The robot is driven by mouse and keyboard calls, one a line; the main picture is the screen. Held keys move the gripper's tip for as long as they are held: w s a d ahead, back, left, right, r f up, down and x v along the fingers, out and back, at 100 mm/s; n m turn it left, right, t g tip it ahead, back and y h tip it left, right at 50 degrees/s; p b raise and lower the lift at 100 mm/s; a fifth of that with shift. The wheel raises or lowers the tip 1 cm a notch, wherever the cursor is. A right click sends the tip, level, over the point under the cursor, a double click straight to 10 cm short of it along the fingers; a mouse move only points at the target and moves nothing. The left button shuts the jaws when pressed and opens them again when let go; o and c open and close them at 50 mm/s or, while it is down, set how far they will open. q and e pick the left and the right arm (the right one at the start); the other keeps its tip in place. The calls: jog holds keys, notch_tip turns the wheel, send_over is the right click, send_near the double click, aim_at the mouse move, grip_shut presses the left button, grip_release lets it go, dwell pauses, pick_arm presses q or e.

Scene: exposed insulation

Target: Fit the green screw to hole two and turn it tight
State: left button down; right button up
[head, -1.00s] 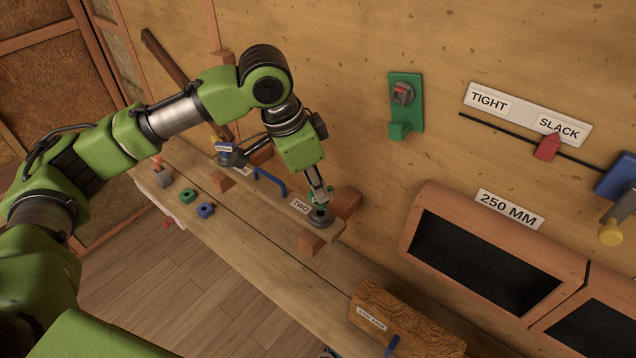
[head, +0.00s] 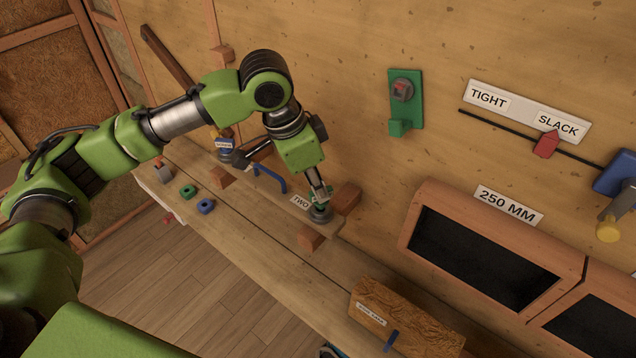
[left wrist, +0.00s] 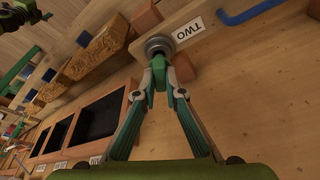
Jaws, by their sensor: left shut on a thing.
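My left gripper (head: 319,190) points down at the board by the TWO label (head: 300,203). It is shut on the green screw (head: 319,197), whose green part shows between the fingertips. Beneath it is the round grey collar of hole two (head: 320,214). In the left wrist view the gripper (left wrist: 160,72) closes on the green screw (left wrist: 158,62), right over the grey collar (left wrist: 158,44) beside the TWO label (left wrist: 188,30). The screw looks upright in line with the collar; how deep it sits is hidden. My right gripper is out of view.
Wooden blocks (head: 347,199) flank the collar. A blue handle (head: 270,178) stands left on the board. Green (head: 188,191) and blue (head: 205,206) pieces lie on the bench. On the wall, a red pointer (head: 546,145) sits below SLACK. An insulation block (head: 400,318) lies to the right.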

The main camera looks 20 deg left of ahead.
pick_arm(q)
jog(key=shift+f, duration=1.15)
jog(key=c, duration=2)
grip_release()
jog(key=v, duration=1.2)
jog(key=shift+f, duration=0.15)
